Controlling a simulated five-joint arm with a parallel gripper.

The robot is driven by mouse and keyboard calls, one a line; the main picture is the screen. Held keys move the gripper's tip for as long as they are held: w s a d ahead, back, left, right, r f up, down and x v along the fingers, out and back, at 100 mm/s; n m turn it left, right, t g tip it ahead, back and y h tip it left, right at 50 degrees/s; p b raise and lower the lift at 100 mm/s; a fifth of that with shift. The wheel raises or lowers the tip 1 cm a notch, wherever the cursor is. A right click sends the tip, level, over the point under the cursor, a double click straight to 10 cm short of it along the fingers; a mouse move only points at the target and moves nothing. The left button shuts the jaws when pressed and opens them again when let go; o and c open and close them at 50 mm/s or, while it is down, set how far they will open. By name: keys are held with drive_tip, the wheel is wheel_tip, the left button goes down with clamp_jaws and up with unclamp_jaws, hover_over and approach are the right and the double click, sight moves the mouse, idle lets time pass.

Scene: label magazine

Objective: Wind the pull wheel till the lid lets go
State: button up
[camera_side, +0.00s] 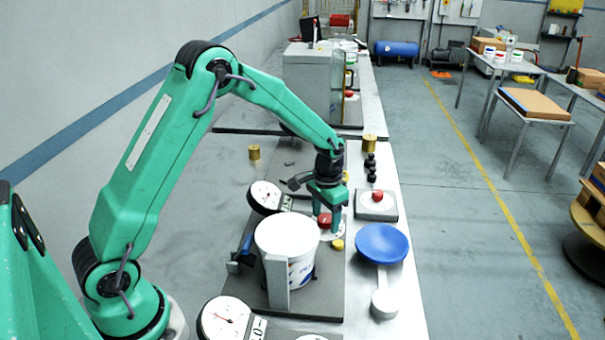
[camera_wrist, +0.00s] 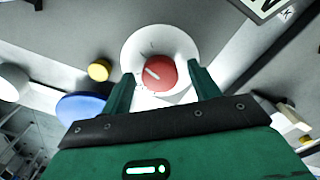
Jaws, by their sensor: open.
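A red knob with a white pointer line (camera_wrist: 158,71) sits on a white round dial (camera_wrist: 183,43) in the wrist view. It is probably the pull wheel. In the side view the red knob (camera_side: 324,220) shows at the back of a dark base plate, under my gripper (camera_side: 329,226). My gripper is open and points down, with one finger on each side of the knob. I cannot tell whether the fingers touch it. A white tub (camera_side: 287,238) with a printed label stands in front of the knob, behind a grey upright. I cannot make out a separate lid.
Gauges (camera_side: 265,196) stand left of the knob and at the front. A yellow button (camera_side: 337,245) is close by my fingers. A blue disc (camera_side: 382,243) and a second red knob on a grey block (camera_side: 377,207) are to the right. Brass cylinders (camera_side: 369,143) stand behind.

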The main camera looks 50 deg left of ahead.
sight(325, 218)
drive_tip(key=shift+r, duration=3.9)
drive_tip(key=shift+s+r, duration=0.25)
drive_tip(key=shift+r, duration=0.2)
drive_tip(key=s+d+r+t, duration=0.2)
drive_tip(key=s+r+t, duration=0.2)
drive_tip(key=s+r, duration=1.2)
drive_tip(key=s+f+n+t, duration=0.1)
drive_tip(key=s+f, duration=0.2)
drive_tip(key=s, duration=0.6)
drive_tip(key=shift+s+d+t, duration=0.25)
drive_tip(key=shift+t, duration=0.05)
drive_tip(key=shift+w+r, duration=0.1)
